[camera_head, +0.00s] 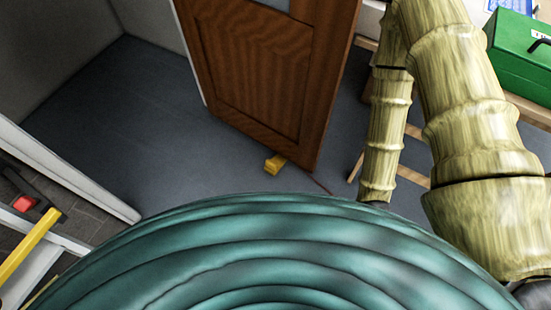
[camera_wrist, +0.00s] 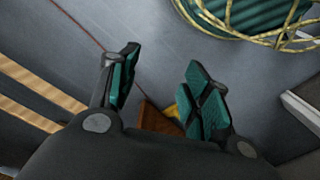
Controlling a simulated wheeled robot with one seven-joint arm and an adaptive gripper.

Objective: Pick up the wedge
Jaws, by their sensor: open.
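The yellow wedge (camera_head: 274,164) lies on the floor at the bottom edge of the brown door (camera_head: 262,70) in the head view. In the wrist view a small part of the wedge (camera_wrist: 172,111) shows beside the door's brown edge (camera_wrist: 155,121), partly hidden behind the right finger. My gripper (camera_wrist: 163,62) is open, with its two green-padded fingers apart and nothing held between them. In the head view the gripper itself is hidden behind my own body and arm.
A wooden-legged table (camera_head: 421,178) with a green toolbox (camera_head: 521,55) stands at the right. A white-framed piece with a yellow-handled tool (camera_head: 28,246) is at the lower left. The grey floor (camera_head: 130,110) left of the door is clear.

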